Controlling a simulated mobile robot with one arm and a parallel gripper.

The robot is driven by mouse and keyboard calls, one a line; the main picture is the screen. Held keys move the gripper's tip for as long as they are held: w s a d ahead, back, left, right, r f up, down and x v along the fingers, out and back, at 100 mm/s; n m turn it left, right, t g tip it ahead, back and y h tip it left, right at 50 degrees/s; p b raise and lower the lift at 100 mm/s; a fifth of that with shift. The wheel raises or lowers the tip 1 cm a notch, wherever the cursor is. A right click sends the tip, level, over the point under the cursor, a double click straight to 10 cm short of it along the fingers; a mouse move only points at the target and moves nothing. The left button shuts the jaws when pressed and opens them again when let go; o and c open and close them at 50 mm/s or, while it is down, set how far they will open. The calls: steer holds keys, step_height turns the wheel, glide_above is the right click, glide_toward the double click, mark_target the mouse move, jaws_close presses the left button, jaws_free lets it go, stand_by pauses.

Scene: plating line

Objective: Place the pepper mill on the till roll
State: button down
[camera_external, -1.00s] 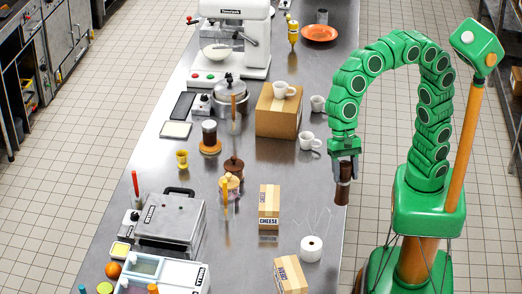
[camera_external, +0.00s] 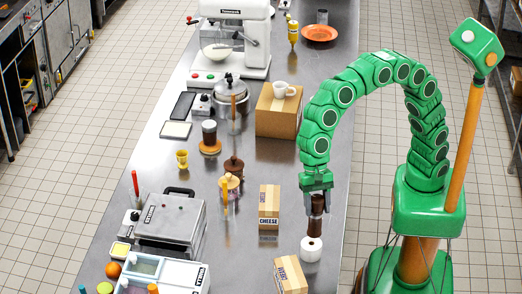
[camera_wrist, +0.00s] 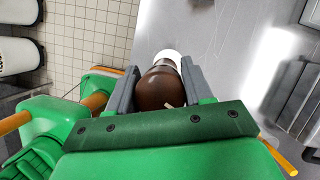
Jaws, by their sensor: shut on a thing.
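The dark brown pepper mill (camera_external: 317,207) hangs upright in my gripper (camera_external: 316,188), over the till roll. In the wrist view the mill's rounded brown top (camera_wrist: 160,88) sits between the two grey fingers of my gripper (camera_wrist: 160,84), which are shut on it. The white till roll (camera_external: 311,252) stands on the steel counter, directly below the mill. Its white edge (camera_wrist: 168,56) shows past the mill in the wrist view. The mill's lower end is at or just above the roll's top; I cannot tell whether they touch.
A cheese box (camera_external: 269,207) stands left of the roll, and another box (camera_external: 290,275) lies close in front of it. A cardboard box (camera_external: 278,110) with a white cup (camera_external: 283,89) on top stands behind. The counter's right edge runs close by the roll.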

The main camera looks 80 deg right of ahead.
mark_target(313, 233)
steer(key=shift+w+a+f, duration=0.25)
steer(key=shift+a+f, duration=0.05)
steer(key=shift+f, duration=1.85)
steer(key=shift+c, duration=2.3)
jaws_free()
steer(key=v, duration=1.2)
steer(key=shift+d, duration=0.1)
